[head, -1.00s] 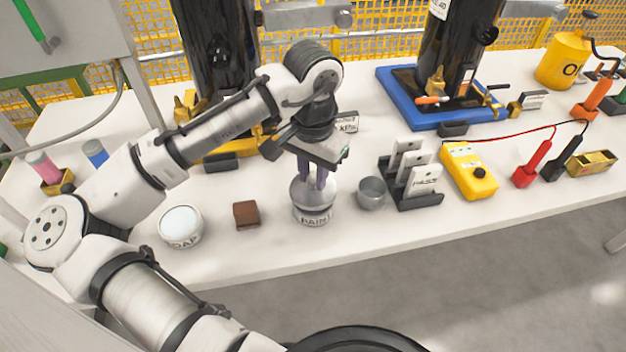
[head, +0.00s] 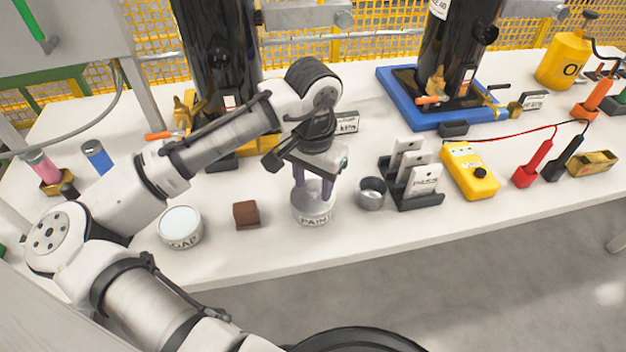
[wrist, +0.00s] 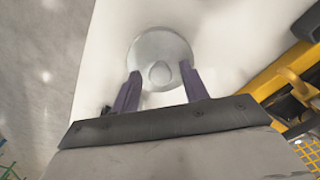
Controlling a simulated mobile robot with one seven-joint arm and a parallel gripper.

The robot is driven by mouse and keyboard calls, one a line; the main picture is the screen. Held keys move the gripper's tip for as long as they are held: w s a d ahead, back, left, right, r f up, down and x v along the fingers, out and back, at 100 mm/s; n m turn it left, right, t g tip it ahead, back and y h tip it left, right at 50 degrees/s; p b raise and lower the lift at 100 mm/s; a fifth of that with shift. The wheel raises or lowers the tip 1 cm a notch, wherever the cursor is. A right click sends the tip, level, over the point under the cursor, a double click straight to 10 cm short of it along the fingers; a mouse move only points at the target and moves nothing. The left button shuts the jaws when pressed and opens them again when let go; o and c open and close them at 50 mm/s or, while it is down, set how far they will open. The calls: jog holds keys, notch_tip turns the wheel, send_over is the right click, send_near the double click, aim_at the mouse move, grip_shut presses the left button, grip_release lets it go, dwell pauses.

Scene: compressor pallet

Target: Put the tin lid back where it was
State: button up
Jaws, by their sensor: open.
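The paint tin (head: 313,218) stands upright near the front edge of the white table, in the middle of the head view. The tin lid (wrist: 160,48) shows in the wrist view as a round grey disc with a small knob (wrist: 160,73) at its middle. It appears to lie on top of the tin; its seating at the rim is hard to tell. My gripper (head: 313,190) is right above the tin, pointing down. Its two purple fingers are apart, one on each side of the knob, with a gap around it in the wrist view (wrist: 160,80).
A brown block (head: 246,214) and a soap tin (head: 181,226) stand to the left. The front table edge is near.

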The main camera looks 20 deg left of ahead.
aim_at(313, 187)
notch_tip(313, 187, up, 12)
jog(key=shift+r+p, duration=0.15)
jog(key=shift+p, duration=0.25)
dwell(0.5)
